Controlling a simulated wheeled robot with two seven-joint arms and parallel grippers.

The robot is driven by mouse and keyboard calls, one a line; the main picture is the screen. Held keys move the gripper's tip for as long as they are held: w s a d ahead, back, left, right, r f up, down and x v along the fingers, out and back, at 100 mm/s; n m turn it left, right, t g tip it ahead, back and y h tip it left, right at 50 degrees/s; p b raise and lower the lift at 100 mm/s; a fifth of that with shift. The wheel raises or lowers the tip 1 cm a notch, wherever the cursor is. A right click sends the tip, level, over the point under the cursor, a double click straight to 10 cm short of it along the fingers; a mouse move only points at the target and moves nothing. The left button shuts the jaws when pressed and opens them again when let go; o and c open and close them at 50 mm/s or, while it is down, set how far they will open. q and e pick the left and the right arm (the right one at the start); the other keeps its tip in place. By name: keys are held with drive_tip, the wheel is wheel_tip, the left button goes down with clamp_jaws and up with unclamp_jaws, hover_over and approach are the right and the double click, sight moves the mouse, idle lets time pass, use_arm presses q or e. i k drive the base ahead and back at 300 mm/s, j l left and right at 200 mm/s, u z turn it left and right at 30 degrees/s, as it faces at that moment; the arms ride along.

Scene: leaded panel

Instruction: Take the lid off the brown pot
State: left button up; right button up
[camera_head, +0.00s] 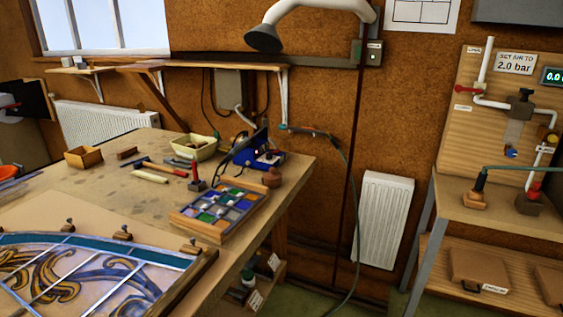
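A small brown pot (272,178) stands near the right edge of the wooden workbench (105,178), just right of the blue device. Its top looks closed, with a small raised part that appears to be the lid. It is too small in view to see the seam between lid and pot. Neither of my grippers shows in the head view.
Close to the pot are a blue device (268,158) and a tray of coloured glass pieces (221,208). A cream bowl (193,147), hand tools and a leaded panel (85,275) also lie on the bench. A hose (352,200) hangs right of the bench.

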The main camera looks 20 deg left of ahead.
sight(273, 174)
drive_tip(key=i+l+u, duration=0.1)
drive_tip(key=i+u, duration=0.35)
drive_tip(key=i+l+u, duration=0.25)
drive_tip(key=i+u, duration=0.2)
drive_tip(key=i+l+u, duration=0.7)
drive_tip(key=l+u, duration=0.2)
drive_tip(key=i+l+u, duration=0.2)
drive_tip(key=l+u, duration=0.25)
drive_tip(key=i+l+u, duration=0.1)
drive_tip(key=l+u, duration=0.35)
drive_tip(key=l, duration=0.3)
